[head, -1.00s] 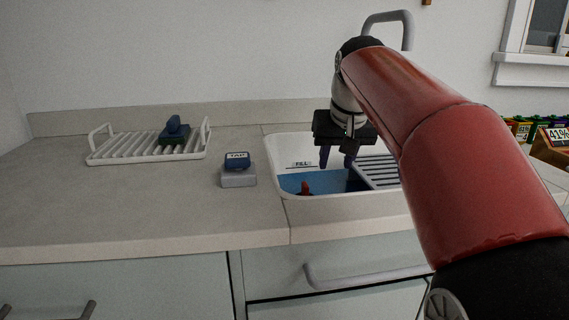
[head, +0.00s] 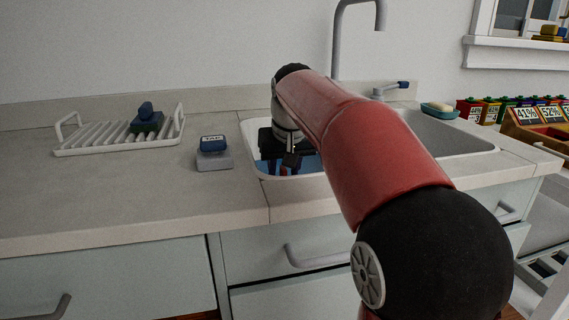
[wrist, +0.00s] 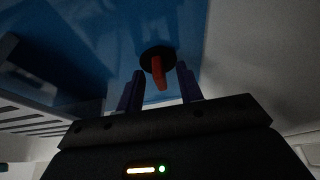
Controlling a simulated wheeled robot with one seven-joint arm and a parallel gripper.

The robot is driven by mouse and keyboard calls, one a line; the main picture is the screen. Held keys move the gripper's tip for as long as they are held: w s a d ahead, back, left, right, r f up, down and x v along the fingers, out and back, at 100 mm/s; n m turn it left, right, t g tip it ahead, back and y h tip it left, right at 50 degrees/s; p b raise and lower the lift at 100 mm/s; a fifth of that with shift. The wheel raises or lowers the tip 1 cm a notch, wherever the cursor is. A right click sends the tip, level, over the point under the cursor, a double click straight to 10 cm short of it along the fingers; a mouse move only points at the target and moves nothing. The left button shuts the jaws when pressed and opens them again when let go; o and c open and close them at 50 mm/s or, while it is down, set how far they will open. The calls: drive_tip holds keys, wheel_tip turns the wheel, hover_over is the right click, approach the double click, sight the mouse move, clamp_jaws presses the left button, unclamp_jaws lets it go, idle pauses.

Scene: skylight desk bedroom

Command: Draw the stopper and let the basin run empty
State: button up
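The stopper (wrist: 158,70) has a red upright handle on a round black base. It sits in the blue water of the basin, in the wrist view's upper middle. The basin's pale rim (head: 257,172) shows in the head view, with my arm covering much of it. My gripper (head: 284,168) reaches down into the basin. In the wrist view its two purple fingers (wrist: 160,78) are apart, one on each side of the red handle, with visible gaps. I cannot tell how deep the fingertips are relative to the handle.
A grey block with a blue TAP top (head: 213,153) stands left of the basin. A white drying rack (head: 85,146) holds a dark blue object. A tall grey faucet (head: 336,50) rises behind, and a soap dish (head: 439,111) sits right. The counter at front left is clear.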

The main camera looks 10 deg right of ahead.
sight(284, 168)
clamp_jaws()
drive_tip(key=shift+r, duration=0.1)
drive_tip(key=shift+r+p, duration=1.3)
drive_tip(key=shift+p, duration=0.05)
drive_tip(key=shift+r+p, duration=2.1)
drive_tip(key=shift+r, duration=0.35)
